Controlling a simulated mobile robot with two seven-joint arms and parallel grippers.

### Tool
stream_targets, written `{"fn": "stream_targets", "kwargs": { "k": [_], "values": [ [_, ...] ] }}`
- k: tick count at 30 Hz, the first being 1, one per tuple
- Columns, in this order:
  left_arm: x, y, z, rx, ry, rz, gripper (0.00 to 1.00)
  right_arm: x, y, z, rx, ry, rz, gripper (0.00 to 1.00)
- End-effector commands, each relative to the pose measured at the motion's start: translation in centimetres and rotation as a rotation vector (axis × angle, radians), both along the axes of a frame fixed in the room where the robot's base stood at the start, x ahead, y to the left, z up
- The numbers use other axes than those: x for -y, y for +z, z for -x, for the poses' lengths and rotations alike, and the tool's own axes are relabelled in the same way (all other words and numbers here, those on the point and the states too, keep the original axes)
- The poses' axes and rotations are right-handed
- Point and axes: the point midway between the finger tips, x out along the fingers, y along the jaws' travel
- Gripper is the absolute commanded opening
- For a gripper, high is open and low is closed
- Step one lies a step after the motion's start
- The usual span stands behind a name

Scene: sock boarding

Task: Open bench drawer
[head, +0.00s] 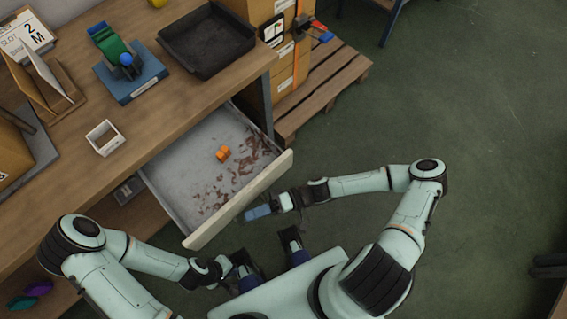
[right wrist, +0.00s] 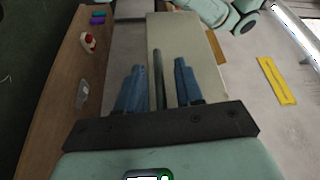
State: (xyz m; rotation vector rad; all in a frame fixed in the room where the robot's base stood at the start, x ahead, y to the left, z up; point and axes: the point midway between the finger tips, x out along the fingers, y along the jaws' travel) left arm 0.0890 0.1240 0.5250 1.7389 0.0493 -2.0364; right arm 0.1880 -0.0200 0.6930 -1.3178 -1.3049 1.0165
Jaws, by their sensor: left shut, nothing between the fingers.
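The bench drawer (head: 190,185) is pulled out from under the bench top in the head view. Its pale front panel (head: 222,215) stands well clear of the bench, and an orange object (head: 223,153) lies inside on a stained floor. In the right wrist view, the drawer front (right wrist: 185,45) lies ahead with a dark bar handle (right wrist: 158,80). My right gripper (head: 258,212) is at the drawer front. Its blue fingers (right wrist: 160,87) are apart, one either side of the handle, with visible gaps. My left gripper (head: 243,273) is shut and empty, below the drawer and apart from it.
The bench top (head: 165,110) holds a black tray (head: 207,38), a small white box (head: 104,138) and a green item on a blue base (head: 140,79). A pallet (head: 325,85) with cartons stands beyond the bench end.

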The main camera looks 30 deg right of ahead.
Motion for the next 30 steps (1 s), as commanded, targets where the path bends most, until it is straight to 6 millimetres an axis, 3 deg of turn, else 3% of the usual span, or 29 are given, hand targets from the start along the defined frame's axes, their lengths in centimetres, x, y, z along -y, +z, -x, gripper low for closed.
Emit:
{"fn": "stream_targets", "kwargs": {
  "k": [5,18,24,30],
  "values": [
    [0.0,-0.1,0.0,0.001,0.0,0.0,0.0,2.4,-0.3,0.1,-0.002,-0.006,0.007,0.36],
    [0.0,-0.3,-0.1,0.005,0.002,-0.001,0.0,11.4,-0.9,0.7,-0.001,-0.005,0.005,0.36],
    [0.0,-0.3,-0.2,0.006,0.001,-0.001,0.0,13.1,-1.0,0.9,0.0,-0.002,0.003,0.36],
    [0.0,-0.3,-0.2,0.006,0.001,-0.001,0.0,13.2,-1.0,0.9,0.0,-0.001,0.002,0.36]
  ]
}}
